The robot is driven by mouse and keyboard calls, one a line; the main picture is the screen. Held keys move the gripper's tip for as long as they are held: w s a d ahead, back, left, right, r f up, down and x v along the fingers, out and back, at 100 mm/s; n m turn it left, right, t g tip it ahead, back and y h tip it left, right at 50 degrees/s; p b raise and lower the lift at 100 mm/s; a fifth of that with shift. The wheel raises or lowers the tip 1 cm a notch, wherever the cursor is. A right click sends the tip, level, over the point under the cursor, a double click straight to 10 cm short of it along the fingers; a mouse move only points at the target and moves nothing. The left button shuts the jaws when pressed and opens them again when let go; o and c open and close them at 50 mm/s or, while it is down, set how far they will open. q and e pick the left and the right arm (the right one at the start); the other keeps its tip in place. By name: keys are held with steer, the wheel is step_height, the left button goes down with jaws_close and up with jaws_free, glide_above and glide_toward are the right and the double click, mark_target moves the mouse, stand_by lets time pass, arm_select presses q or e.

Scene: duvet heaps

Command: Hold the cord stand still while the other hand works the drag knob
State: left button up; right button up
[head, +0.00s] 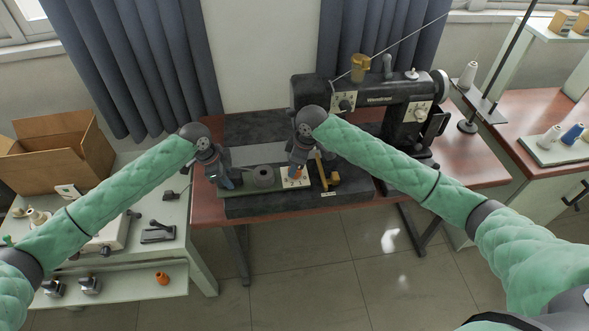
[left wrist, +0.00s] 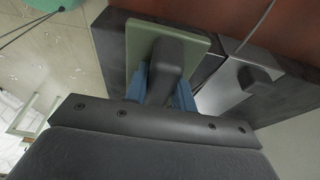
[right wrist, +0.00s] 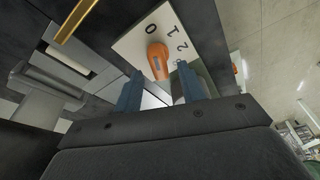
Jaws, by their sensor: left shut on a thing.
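The cord stand shows as a green base plate (left wrist: 145,45) with a dark grey upright post (left wrist: 168,58) in the left wrist view. My left gripper (head: 226,183) is shut on the post, its blue fingers on either side of it (left wrist: 163,88). The drag knob (right wrist: 157,60) is orange and sits on a white dial plate (right wrist: 133,42) marked 0, 1 and 2. My right gripper (right wrist: 157,85) is open, with the knob just ahead of the gap between its fingertips. In the head view my right gripper (head: 298,172) is over the dial plate and partly hides the knob.
A dark round part (head: 263,176) lies between the grippers. A brass lever (head: 332,179) is right of the dial plate. A black sewing machine (head: 385,98) stands behind on the red-brown table (head: 208,208). A cardboard box (head: 55,150) is at the left. A thin cord (left wrist: 256,25) runs nearby.

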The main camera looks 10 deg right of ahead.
steer(key=shift+x, duration=0.85)
steer(key=shift+d, duration=0.2)
steer(key=c, duration=0.7)
steer(key=m+t, duration=0.1)
steer(key=m, duration=0.4)
steer(key=shift+s+f+h, duration=0.1)
steer(key=shift+h, duration=0.2)
steer(key=shift+m, duration=1)
